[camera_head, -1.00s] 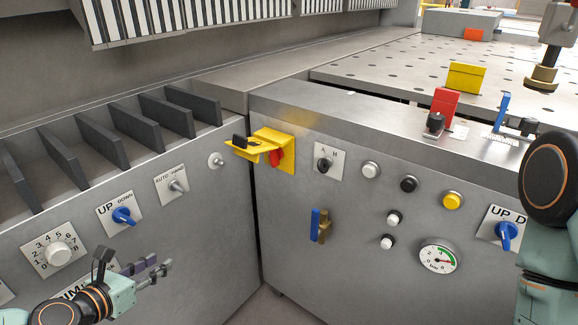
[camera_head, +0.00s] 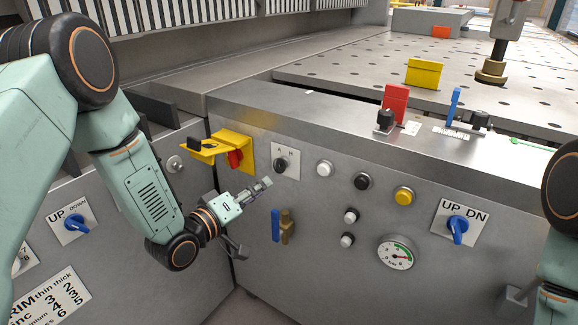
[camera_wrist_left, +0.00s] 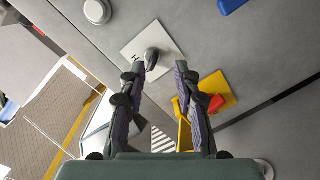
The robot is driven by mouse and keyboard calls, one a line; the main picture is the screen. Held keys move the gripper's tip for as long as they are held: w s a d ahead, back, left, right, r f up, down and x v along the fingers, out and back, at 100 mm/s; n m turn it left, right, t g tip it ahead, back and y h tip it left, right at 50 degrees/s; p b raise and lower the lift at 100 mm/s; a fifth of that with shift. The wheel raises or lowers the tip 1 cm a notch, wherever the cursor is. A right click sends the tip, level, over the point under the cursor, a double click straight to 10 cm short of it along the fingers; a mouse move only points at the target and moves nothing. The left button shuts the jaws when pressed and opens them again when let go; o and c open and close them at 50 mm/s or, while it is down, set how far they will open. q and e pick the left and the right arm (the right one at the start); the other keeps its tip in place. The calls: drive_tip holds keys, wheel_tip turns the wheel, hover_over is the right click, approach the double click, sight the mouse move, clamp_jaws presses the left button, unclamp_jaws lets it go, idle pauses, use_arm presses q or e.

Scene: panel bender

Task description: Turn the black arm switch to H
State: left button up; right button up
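The black arm switch (camera_head: 281,165) sits on a white plate (camera_head: 292,160) marked A and H, on the front panel right of the corner. It also shows in the left wrist view as a dark knob (camera_wrist_left: 152,58) on the tilted plate, with the letter H beside it. I cannot tell for sure which letter it points to. My left gripper (camera_head: 264,186) is a little below and left of the switch, apart from it. In the left wrist view its two fingers (camera_wrist_left: 160,72) are open and empty, with the knob just beyond the tips. My right gripper is out of view.
A yellow bracket with a red knob (camera_head: 235,158) lies close left of the plate. A white button (camera_head: 324,168) is to its right, and a blue-handled valve (camera_head: 276,226) below. My right arm (camera_head: 562,190) stands at the right edge.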

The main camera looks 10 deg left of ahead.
sight(274, 166)
use_arm(q)
drive_tip(key=w+m, duration=0.1)
drive_tip(key=w+d+r+m+t+b, duration=0.1)
drive_tip(key=w+m, duration=0.2)
drive_tip(key=w, duration=0.1)
drive_tip(key=shift+w+d+r, duration=0.15)
drive_tip(key=shift+w+r, duration=0.05)
drive_tip(key=shift+r, duration=0.2)
drive_tip(key=shift+w+b, duration=0.4)
drive_tip(key=shift+w, duration=0.3)
drive_tip(key=shift+w+d, duration=0.5)
drive_tip(key=shift+w, duration=0.05)
drive_tip(key=shift+s+a+r, duration=0.1)
drive_tip(key=shift+s+a, duration=0.05)
drive_tip(key=shift+a, duration=0.05)
drive_tip(key=shift+c, duration=1)
clamp_jaws()
use_arm(e)
drive_tip(key=shift+d+f, duration=0.1)
drive_tip(key=shift+f, duration=0.9)
